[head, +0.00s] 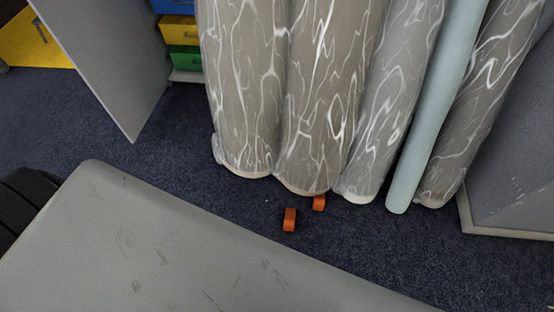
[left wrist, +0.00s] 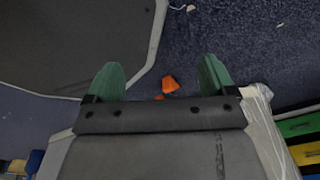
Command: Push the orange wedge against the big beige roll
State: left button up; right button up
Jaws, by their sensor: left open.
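Two small orange wedges lie on the dark blue carpet in the head view. The nearer wedge (head: 289,220) stands apart from the rolls. The other wedge (head: 319,202) is close at the foot of a plastic-wrapped grey-beige roll (head: 320,100); I cannot tell whether they touch. Similar wrapped rolls stand on both sides, so which is the big beige roll is unclear. My left gripper (left wrist: 160,78) shows only in the left wrist view, green fingers wide apart and empty. An orange wedge (left wrist: 170,83) appears beyond and between the fingers, with another orange bit partly hidden below it. My right gripper is out of view.
A thin pale blue roll (head: 440,100) leans among the wrapped rolls. A grey panel (head: 105,60) and coloured drawers (head: 183,32) are at the upper left. A grey box-like side (head: 515,130) stands at the right. Open carpet (head: 150,155) lies left of the rolls.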

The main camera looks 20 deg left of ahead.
aim_at(290, 217)
jog(key=k+j, duration=0.7)
jog(key=k, duration=0.1)
